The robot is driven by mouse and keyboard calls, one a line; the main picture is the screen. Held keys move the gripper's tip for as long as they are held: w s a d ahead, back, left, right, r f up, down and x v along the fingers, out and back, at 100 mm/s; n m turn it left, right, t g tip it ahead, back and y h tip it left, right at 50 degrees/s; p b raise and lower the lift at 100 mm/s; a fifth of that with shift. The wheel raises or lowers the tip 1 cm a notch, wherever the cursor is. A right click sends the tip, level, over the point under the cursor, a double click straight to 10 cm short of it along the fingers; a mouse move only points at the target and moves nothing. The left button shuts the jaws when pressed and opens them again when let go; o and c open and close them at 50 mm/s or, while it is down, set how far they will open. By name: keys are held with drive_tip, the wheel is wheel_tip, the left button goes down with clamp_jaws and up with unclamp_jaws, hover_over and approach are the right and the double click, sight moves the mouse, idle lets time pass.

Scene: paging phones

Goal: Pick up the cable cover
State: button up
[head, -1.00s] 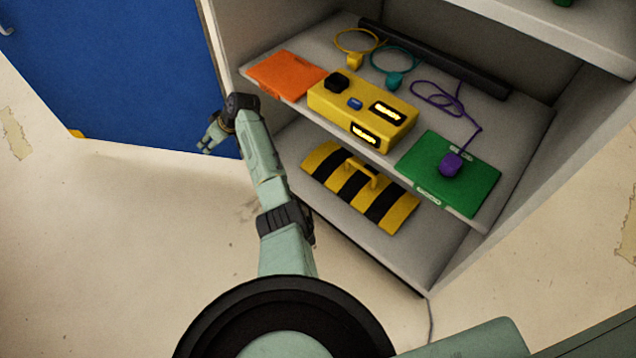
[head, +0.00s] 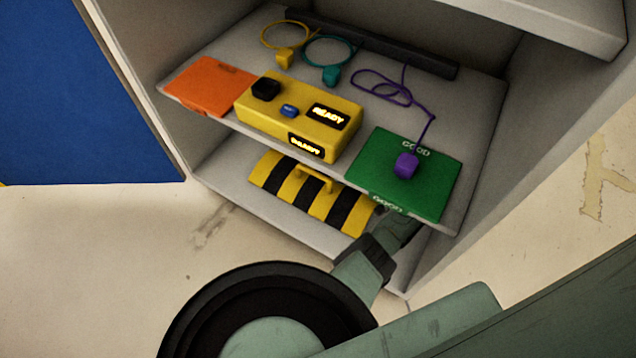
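The cable cover (head: 312,197) is an arched piece with yellow and black stripes and a yellow handle on top. It lies on the lower shelf (head: 222,180) of the open cabinet, below the yellow box. Its upper edge is partly hidden by the shelf above. My arm reaches toward the right end of the cover, and its far part passes behind the front edge of the upper shelf. My gripper itself is hidden, so I cannot tell its opening or whether it touches the cover.
The blue door (head: 80,100) stands at left.

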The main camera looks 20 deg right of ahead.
sight(311, 170)
drive_tip(key=p+x, duration=0.1)
drive_tip(key=x, duration=0.3)
drive_tip(key=shift+a+r, duration=0.15)
drive_tip(key=shift+a, duration=0.25)
drive_tip(key=shift+p+x, duration=0.6)
drive_tip(key=shift+x, duration=2.3)
drive_tip(key=shift+c, duration=0.5)
clamp_jaws()
drive_tip(key=shift+w+d, duration=0.1)
